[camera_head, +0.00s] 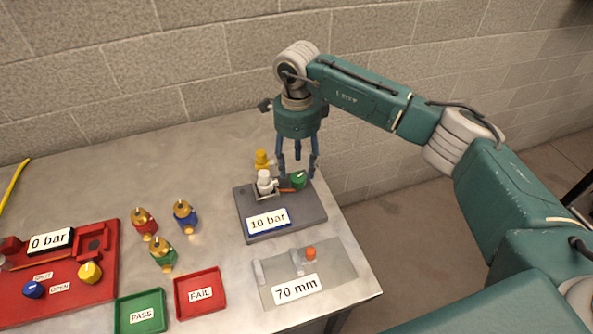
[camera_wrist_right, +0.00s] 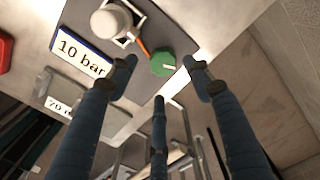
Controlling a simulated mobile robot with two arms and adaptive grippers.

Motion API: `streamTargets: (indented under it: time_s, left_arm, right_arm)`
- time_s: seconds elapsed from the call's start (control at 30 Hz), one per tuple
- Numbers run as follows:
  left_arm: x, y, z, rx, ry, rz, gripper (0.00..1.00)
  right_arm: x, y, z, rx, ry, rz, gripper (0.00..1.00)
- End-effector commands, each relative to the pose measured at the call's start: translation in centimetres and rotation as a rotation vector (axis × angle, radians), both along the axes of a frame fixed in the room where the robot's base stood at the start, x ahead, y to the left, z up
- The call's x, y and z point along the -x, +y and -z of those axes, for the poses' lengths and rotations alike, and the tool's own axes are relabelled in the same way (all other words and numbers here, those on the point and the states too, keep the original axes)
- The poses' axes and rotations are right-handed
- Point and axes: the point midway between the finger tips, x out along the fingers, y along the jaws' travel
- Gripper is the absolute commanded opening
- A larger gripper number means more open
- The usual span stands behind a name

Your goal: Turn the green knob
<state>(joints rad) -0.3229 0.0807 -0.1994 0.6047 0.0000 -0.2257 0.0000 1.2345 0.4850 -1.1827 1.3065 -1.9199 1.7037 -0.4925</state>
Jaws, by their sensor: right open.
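The green knob (camera_head: 299,180) sits on the right part of a dark grey plate (camera_head: 290,222) that carries a "10 bar" label (camera_head: 268,222). My right gripper (camera_head: 297,174) points down just above and around the knob in the head view. In the right wrist view the knob (camera_wrist_right: 162,63) lies between the spread fingers (camera_wrist_right: 160,75), with gaps around it, so I see no contact. The gripper is open and empty. A white fitting (camera_head: 265,182) and an orange pointer (camera_head: 286,189) are left of the knob. My left gripper is not in view.
A yellow-topped part (camera_head: 262,158) stands behind the white fitting. A "70 mm" plate (camera_head: 335,270) lies in front, near the table's right edge. Brass-topped fittings (camera_head: 184,212), a FAIL tray (camera_head: 200,292), a PASS tray (camera_head: 140,312) and a red "0 bar" panel (camera_head: 60,275) are left. A block wall is behind.

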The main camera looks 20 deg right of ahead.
Motion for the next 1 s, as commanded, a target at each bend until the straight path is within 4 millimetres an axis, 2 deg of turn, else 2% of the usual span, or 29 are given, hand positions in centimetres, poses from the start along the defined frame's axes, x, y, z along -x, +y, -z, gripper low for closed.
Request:
streamTargets:
  time_s: [0.07,0.13,0.3,0.4,0.53,0.67,0.77,0.9,1.0]
  left_arm:
    - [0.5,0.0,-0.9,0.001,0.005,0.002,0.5]
    - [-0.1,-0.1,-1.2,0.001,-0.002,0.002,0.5]
    - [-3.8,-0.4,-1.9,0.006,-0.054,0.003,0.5]
    - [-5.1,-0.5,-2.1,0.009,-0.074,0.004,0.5]
    - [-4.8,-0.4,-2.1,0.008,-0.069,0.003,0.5]
    - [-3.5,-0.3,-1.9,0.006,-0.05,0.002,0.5]
    - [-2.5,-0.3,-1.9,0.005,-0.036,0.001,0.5]
    - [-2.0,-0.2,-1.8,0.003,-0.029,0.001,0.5]
    - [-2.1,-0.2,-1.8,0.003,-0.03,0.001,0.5]
  right_arm:
    - [0.1,0.0,1.4,0.0,0.006,0.002,0.5]
    - [0.1,0.0,2.5,0.0,0.004,0.001,0.5]
    - [0.0,0.0,4.5,-0.002,0.002,0.002,0.5]
    - [0.0,0.0,5.0,-0.002,0.0,0.001,0.5]
    - [0.0,0.0,5.2,-0.002,0.0,0.001,0.5]
    - [-0.1,0.0,5.2,-0.002,-0.001,0.001,0.5]
    - [-0.1,0.0,5.2,-0.002,-0.001,0.001,0.35]
    - [-0.1,0.1,5.2,-0.003,-0.001,0.001,0.07]
    - [-0.1,0.1,5.2,-0.004,-0.001,0.0,0.05]
